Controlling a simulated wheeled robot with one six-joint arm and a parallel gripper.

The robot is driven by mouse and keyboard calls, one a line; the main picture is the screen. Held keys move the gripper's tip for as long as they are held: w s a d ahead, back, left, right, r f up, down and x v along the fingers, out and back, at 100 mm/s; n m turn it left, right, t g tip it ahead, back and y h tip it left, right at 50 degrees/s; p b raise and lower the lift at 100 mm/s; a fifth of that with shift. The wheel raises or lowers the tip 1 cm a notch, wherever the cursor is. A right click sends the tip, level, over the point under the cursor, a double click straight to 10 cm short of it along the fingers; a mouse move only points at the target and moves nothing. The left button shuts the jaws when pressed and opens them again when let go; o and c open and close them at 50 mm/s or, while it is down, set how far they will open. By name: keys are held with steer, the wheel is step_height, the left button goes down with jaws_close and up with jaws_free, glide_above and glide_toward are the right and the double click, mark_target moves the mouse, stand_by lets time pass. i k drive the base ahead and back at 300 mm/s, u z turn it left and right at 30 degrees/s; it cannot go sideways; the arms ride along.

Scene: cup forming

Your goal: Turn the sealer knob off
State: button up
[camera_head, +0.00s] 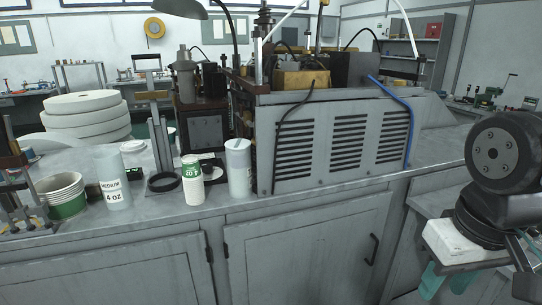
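A large machine with a grey vented side panel (340,145) stands on the grey bench; it may be the sealer, but I cannot tell for sure. Its top carries a yellow-orange box (300,79), dark metal parts and several cables. I cannot make out a knob on it, so its setting does not show. A dark box-shaped unit (205,130) stands at its left. My arm shows at the right edge, with a round dark joint, to the right of the machine and apart from it. I cannot make out my gripper's fingertips in this view.
White rolls (88,117) are stacked at the left. Cabinet doors (300,256) form the bench front.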

mark_target(207, 168)
steer(key=z, duration=0.2)
steer(key=i, duration=1.1)
steer(key=u, duration=1.25)
